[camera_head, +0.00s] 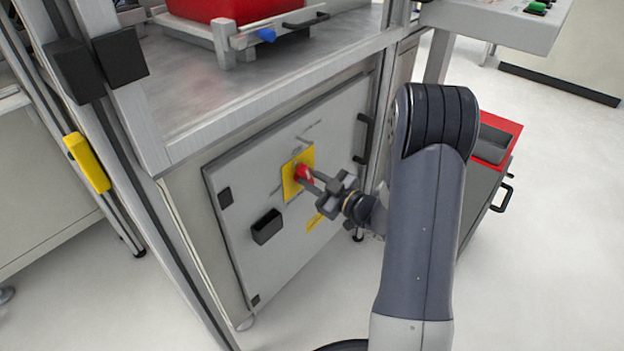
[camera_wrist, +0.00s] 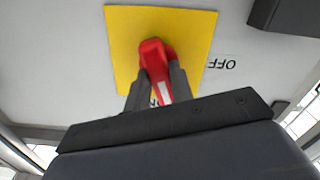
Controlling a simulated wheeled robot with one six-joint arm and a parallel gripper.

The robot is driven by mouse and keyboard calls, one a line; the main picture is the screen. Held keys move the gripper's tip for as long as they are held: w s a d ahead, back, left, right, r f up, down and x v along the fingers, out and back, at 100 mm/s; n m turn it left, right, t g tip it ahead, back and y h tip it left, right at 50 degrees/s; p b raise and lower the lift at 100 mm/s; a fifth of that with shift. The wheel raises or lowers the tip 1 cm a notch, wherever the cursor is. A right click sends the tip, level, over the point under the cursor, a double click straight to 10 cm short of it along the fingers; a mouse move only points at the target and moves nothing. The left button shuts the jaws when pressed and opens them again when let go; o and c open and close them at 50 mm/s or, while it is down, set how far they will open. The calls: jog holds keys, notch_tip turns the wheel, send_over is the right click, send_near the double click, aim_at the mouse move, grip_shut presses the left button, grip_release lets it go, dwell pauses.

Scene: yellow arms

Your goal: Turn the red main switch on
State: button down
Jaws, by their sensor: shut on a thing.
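The red main switch (camera_head: 304,173) sits on a yellow square plate (camera_head: 290,185) on the grey cabinet door. My gripper (camera_head: 311,180) is at the switch, with its fingers pointing at the door. In the wrist view the red handle (camera_wrist: 153,58) shows between my two fingers (camera_wrist: 157,85), which are shut on it. The handle has a white stripe and is tilted a little in that view. An OFF label (camera_wrist: 221,64) is beside the yellow plate and appears upside down. Another label below the handle is mostly hidden by the fingers.
The cabinet door (camera_head: 235,245) has a black box (camera_head: 267,226) at lower left and a black handle (camera_head: 363,138) at right. A red bin (camera_head: 225,8) stands on the worktop above. A red-topped cart (camera_head: 495,140) stands right of my arm.

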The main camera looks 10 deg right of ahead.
jog(key=shift+r+m+p, duration=0.1)
jog(key=shift+m+p, duration=0.35)
jog(key=shift+m, duration=0.45)
jog(key=shift+d+m+p, duration=0.1)
jog(key=shift+m+p, duration=0.35)
jog(key=shift+m, duration=0.75)
jog(key=c, duration=1.2)
grip_release()
jog(key=shift+c, duration=0.2)
jog(key=p+v, duration=0.1)
jog(key=v, duration=0.9)
jog(key=shift+s+d, duration=0.2)
jog(key=shift+s, duration=0.1)
